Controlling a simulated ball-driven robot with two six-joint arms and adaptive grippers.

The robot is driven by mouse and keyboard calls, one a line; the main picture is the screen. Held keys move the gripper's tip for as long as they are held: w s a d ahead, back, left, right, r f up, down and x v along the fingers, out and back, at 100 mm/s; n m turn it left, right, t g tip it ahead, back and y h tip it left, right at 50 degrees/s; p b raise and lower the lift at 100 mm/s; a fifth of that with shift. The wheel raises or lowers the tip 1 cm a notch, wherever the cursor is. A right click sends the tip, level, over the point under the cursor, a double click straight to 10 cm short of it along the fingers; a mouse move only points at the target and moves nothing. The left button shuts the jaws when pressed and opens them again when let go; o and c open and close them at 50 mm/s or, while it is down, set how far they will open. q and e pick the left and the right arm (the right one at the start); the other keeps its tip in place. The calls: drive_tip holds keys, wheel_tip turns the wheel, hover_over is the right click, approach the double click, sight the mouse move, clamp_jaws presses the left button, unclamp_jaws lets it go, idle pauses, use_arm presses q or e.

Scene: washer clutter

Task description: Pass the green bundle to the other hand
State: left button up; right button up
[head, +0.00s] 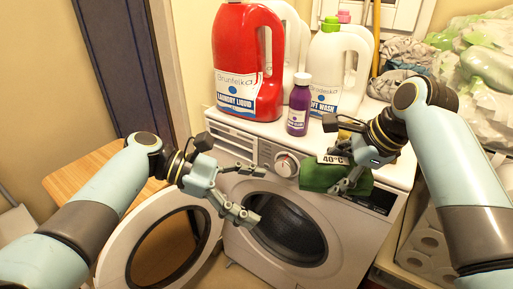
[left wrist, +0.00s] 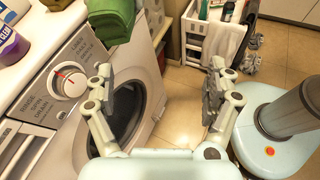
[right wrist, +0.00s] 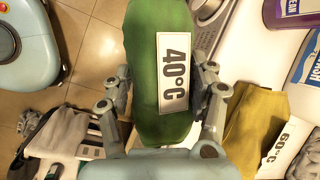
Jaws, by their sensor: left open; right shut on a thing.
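The green bundle (head: 322,177) carries a white label reading 40°C. My right gripper (head: 350,182) is shut on it and holds it in front of the washer's top edge. In the right wrist view the bundle (right wrist: 158,70) sits between the fingers (right wrist: 160,95). It also shows at the top of the left wrist view (left wrist: 112,20). My left gripper (head: 248,192) is open and empty, to the left of the bundle and apart from it, in front of the washer. Its spread fingers show in the left wrist view (left wrist: 158,92).
The washer (head: 270,190) has its round door (head: 115,250) swung open at left. On top stand a red detergent bottle (head: 240,60), a white bottle (head: 330,65) and a purple bottle (head: 298,108). A mustard bundle (right wrist: 250,120) labelled 60°C lies beside the green one.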

use_arm(q)
drive_tip(key=m, duration=0.1)
approach(309, 166)
drive_tip(key=a, duration=0.1)
drive_tip(key=shift+t, duration=0.3)
drive_tip(key=x, duration=1.1)
drive_tip(key=shift+s+d, duration=0.2)
drive_tip(key=shift+d, duration=0.2)
drive_tip(key=c, duration=1.3)
use_arm(e)
drive_tip(key=o, duration=1.3)
